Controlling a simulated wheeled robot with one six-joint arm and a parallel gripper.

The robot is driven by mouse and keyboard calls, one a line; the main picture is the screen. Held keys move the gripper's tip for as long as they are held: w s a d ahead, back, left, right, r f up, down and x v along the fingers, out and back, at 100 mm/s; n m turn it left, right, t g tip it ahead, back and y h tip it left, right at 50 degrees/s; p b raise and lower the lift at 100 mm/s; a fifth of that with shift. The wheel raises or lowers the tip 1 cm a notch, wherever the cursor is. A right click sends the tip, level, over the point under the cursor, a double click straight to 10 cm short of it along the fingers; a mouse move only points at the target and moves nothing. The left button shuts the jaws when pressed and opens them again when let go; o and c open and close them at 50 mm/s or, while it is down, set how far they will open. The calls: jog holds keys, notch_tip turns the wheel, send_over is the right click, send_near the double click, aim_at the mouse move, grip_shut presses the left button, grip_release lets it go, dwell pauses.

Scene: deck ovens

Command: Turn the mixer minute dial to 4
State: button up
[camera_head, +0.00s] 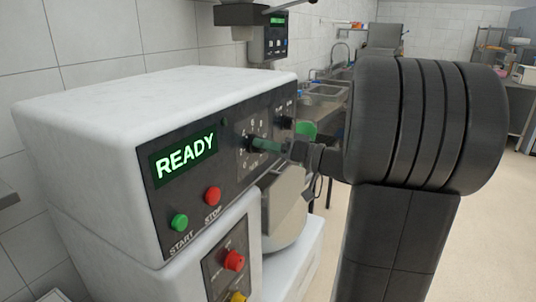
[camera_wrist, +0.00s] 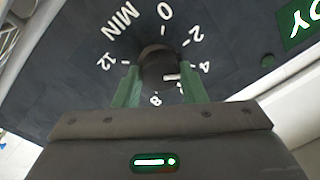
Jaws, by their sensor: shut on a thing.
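The mixer (camera_head: 110,105) is a white machine at the left of the head view, with a dark front panel. The minute dial (camera_wrist: 152,58) is a dark round knob in the wrist view, ringed by white numbers and "MIN". Its white mark points right, toward the 4 side and slightly below it; the exact setting is hard to tell. My gripper (camera_wrist: 160,76) is shut on the dial, one green finger on each side. One finger hides part of the scale between 4 and 8. In the head view my gripper (camera_head: 266,146) reaches the panel from the right.
A lit READY display (camera_head: 184,158), a green START button (camera_head: 180,222) and a red STOP button (camera_head: 212,196) are left of the dial. A second dark knob (camera_head: 285,122) is close on its right. A grey bowl (camera_head: 287,205) is below. Open floor (camera_head: 480,220) lies at right.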

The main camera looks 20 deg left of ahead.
jog(key=shift+m+b, duration=0.3)
jog(key=shift+m, duration=0.6)
jog(key=o, duration=1)
jog(key=d, duration=0.9)
jog(key=d+b, duration=0.1)
jog(key=d, duration=0.3)
jog(key=shift+s+d+f, duration=0.25)
jog(key=shift+d+f, duration=0.15)
jog(key=shift+a, duration=0.1)
jog(key=a, duration=0.9)
jog(key=a+p, duration=0.1)
jog(key=a, duration=0.3)
jog(key=shift+w+a+r, duration=0.25)
jog(key=shift+a+r, duration=0.1)
jog(key=shift+r, duration=0.05)
